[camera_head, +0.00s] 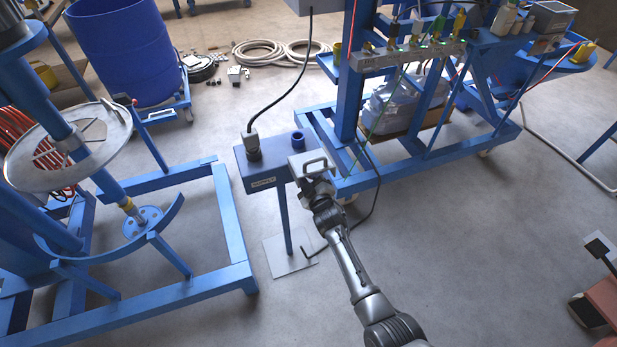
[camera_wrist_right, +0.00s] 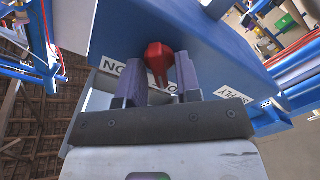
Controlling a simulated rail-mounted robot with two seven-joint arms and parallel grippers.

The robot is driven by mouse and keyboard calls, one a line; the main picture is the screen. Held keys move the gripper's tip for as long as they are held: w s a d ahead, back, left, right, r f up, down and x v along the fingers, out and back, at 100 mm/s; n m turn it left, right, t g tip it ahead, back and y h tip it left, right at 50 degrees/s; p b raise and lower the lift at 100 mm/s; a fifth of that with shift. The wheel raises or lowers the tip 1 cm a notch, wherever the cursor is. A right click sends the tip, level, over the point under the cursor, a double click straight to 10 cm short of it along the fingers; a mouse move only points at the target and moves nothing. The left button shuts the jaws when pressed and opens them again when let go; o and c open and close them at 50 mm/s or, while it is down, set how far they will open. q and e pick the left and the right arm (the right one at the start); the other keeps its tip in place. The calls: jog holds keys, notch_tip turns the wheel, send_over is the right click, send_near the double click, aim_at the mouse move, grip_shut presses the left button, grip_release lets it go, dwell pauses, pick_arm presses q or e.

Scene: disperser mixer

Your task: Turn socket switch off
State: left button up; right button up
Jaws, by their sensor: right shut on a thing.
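The socket box (camera_head: 268,165) is a blue box on a thin post, near the middle of the head view. A plug with a black cable (camera_head: 253,146) sits in its top left. A red switch (camera_wrist_right: 158,55) shows on the blue box face in the right wrist view, between my finger tips. My right gripper (camera_wrist_right: 160,82) is shut on the red switch, one finger at each side. In the head view my right gripper (camera_head: 312,170) is at the box's right end and hides the switch. My left gripper is not in view.
A blue cap (camera_head: 298,140) stands on the box top, close to my gripper. A blue frame with a round metal plate (camera_head: 35,160) is at left. A blue wheeled rack (camera_head: 390,165) stands behind right. A loose cable (camera_head: 372,205) hangs beside the post.

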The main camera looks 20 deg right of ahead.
jog(key=o, duration=0.5)
jog(key=shift+o, duration=0.3)
jog(key=shift+s, duration=0.15)
jog(key=s+p, duration=0.4)
jog(key=s, duration=0.9)
jog(key=shift+s, duration=0.3)
